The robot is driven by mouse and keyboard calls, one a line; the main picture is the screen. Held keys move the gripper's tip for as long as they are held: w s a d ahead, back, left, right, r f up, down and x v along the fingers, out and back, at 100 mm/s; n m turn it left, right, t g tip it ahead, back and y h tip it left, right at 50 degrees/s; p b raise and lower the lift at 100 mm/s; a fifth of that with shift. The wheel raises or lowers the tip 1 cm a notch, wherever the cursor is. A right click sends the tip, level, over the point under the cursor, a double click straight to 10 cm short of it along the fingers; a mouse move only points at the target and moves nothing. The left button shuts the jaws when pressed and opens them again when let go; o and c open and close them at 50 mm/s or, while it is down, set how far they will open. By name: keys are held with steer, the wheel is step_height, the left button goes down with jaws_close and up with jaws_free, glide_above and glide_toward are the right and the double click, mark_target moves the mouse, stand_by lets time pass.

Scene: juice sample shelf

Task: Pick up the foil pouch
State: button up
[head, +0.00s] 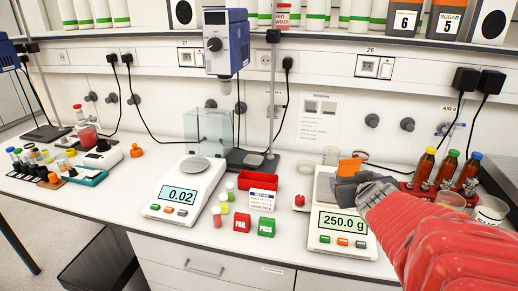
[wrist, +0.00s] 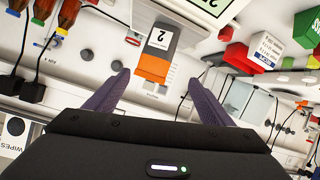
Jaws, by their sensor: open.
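The foil pouch (head: 350,167) is grey with an orange top and stands at the right scale, which reads 250.0 g. In the head view my gripper hides most of it. In the wrist view the pouch (wrist: 157,56) appears upside down, with a white label marked 2. My gripper (head: 343,186) is in front of the pouch in the head view. In the wrist view the two fingers of my gripper (wrist: 159,77) are spread, with the pouch showing between and beyond their tips. I cannot tell whether either finger touches it.
The right scale (head: 342,243) stands near the bench front. Bottles in a red rack (head: 424,168) stand to its right, close to my arm. A red tray (head: 258,181), FAIL block (head: 242,223) and PASS block (head: 266,228) lie left. Another scale (head: 184,194) reads 0.02.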

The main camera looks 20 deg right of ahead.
mark_target(347, 176)
steer(key=s+d+f+t+y, duration=0.2)
steer(key=d+f+y, duration=0.1)
steer(key=d+f, duration=0.1)
steer(key=shift+s+d+f+n+y, duration=0.15)
steer(key=shift+s+f+n+y, duration=0.25)
steer(key=shift+f, duration=0.3)
steer(key=shift+x, duration=4.35)
steer(key=shift+x, duration=2.6)
steer(key=shift+c, duration=0.4)
